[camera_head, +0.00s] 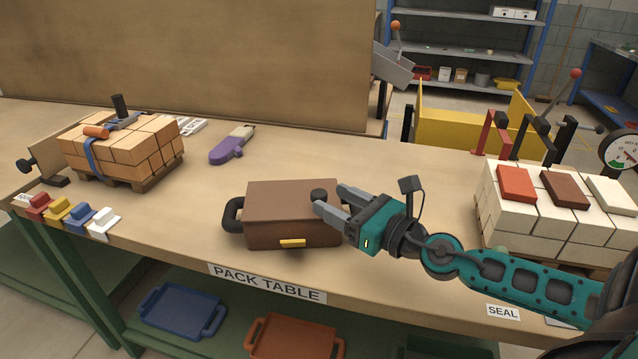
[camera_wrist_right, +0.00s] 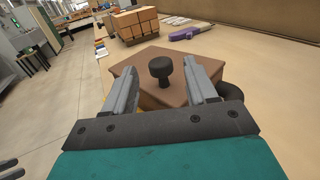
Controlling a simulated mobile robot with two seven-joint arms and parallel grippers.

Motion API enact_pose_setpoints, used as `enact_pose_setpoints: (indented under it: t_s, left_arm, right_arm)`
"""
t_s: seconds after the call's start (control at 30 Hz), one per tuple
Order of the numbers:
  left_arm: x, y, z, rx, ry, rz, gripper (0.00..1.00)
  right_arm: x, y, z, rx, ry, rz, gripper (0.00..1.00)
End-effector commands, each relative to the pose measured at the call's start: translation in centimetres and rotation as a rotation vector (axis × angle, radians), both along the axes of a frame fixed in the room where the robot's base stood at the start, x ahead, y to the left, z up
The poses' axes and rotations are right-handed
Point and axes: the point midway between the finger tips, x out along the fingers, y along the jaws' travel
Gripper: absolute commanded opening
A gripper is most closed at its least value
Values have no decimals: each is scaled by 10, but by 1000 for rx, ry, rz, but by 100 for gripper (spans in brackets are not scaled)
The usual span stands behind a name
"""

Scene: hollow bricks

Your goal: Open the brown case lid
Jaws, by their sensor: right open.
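The brown case (camera_head: 292,214) stands on the pack table with its lid down. It has a black side handle (camera_head: 233,214), a yellow latch (camera_head: 292,243) on its front and a black knob (camera_head: 319,195) on the lid. My right gripper (camera_head: 330,198) is open at the right end of the lid, by the knob. In the right wrist view, the fingers (camera_wrist_right: 162,85) stand on either side of the lid's knob (camera_wrist_right: 161,71), with gaps between. The case lid (camera_wrist_right: 150,62) lies beneath them.
A strapped stack of orange bricks (camera_head: 125,148) stands on the left of the table (camera_head: 400,190). A purple tool (camera_head: 230,146) lies behind the case. A pallet of white bricks (camera_head: 520,218) stands on the right. Colored blocks (camera_head: 70,212) line the left front edge.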

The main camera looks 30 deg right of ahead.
Motion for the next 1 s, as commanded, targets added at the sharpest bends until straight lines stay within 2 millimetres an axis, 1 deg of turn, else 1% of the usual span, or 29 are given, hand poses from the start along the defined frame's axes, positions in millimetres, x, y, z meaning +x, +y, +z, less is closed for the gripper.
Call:
enact_pose_setpoints:
  t_s: [0.03, 0.2, 0.4, 0.6, 0.87, 1.0]
  left_arm:
    - [-1, 1, 4, 0, 2, 1, 60]
    - [-2, -1, 11, -4, 7, 4, 60]
    - [-3, -3, 17, -7, 10, 1, 60]
    - [-3, -4, 19, -8, 9, 0, 60]
    - [-2, -5, 20, -9, 8, -1, 60]
    - [-1, -5, 20, -9, 5, -2, 60]
  right_arm:
    - [6, 1, 4, 3, -2, -1, 57]
    - [23, 6, 3, 3, -2, 0, 57]
    - [39, 10, 1, 2, 0, -1, 57]
    - [44, 12, 0, 2, 1, 1, 57]
    - [45, 13, -1, 2, 1, 1, 57]
    - [44, 13, 0, 2, 1, 1, 44]
